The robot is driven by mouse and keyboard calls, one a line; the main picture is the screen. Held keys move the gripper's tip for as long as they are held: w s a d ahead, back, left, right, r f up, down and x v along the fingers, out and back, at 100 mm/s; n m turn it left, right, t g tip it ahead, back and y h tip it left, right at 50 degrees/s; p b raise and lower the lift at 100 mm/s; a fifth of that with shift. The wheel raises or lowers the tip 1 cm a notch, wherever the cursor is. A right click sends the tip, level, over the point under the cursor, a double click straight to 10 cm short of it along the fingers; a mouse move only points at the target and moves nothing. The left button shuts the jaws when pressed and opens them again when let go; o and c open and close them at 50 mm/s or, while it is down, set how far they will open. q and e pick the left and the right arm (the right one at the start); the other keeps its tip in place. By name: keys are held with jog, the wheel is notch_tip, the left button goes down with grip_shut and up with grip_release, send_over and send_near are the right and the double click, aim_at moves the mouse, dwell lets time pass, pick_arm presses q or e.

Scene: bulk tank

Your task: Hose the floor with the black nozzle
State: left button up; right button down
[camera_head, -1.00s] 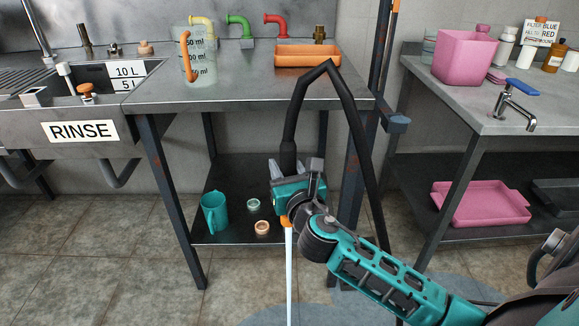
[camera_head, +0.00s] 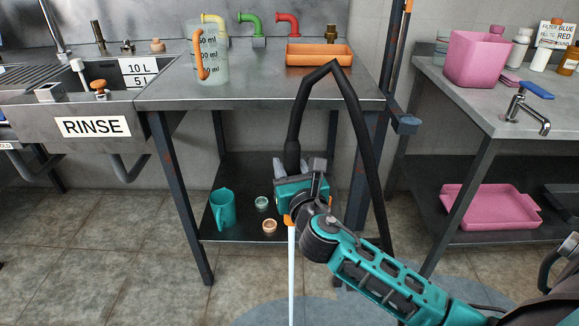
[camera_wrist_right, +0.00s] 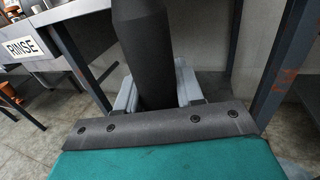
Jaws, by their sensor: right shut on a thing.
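My right gripper (camera_head: 293,172) is shut around the black nozzle (camera_head: 292,152) in front of the middle table. In the right wrist view, the black nozzle (camera_wrist_right: 143,45) stands between the grey fingers (camera_wrist_right: 155,92). A black hose (camera_head: 355,120) arches up from it and drops behind my right arm. A pale stream of water (camera_head: 291,275) falls straight down from an orange tip (camera_head: 289,220) below the gripper to the floor (camera_head: 140,285). Bluish wet-looking patches (camera_head: 455,292) lie on the floor tiles at the bottom. My left gripper is not in view.
The middle table (camera_head: 250,95) bears a measuring jug (camera_head: 210,55) and an orange tray (camera_head: 320,56). Its lower shelf holds a teal jug (camera_head: 222,208). A RINSE sink (camera_head: 92,126) stands left. A right-hand table (camera_head: 450,95) has a tap (camera_head: 525,105). Floor at left is clear.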

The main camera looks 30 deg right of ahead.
jog(key=shift+w+a, duration=0.1)
jog(key=shift+a, duration=0.05)
dwell(0.5)
jog(key=shift+w+a, duration=0.5)
jog(key=shift+a, duration=0.3)
dwell(1.0)
jog(key=s+a+p, duration=0.2)
jog(key=s+a, duration=0.2)
jog(key=s, duration=0.3)
jog(key=shift+s+a, duration=0.25)
dwell(0.8)
dwell(0.4)
jog(key=shift+d, duration=0.1)
dwell(1.0)
jog(key=shift+s+d, duration=0.55)
jog(key=shift+d, duration=0.3)
dwell(1.0)
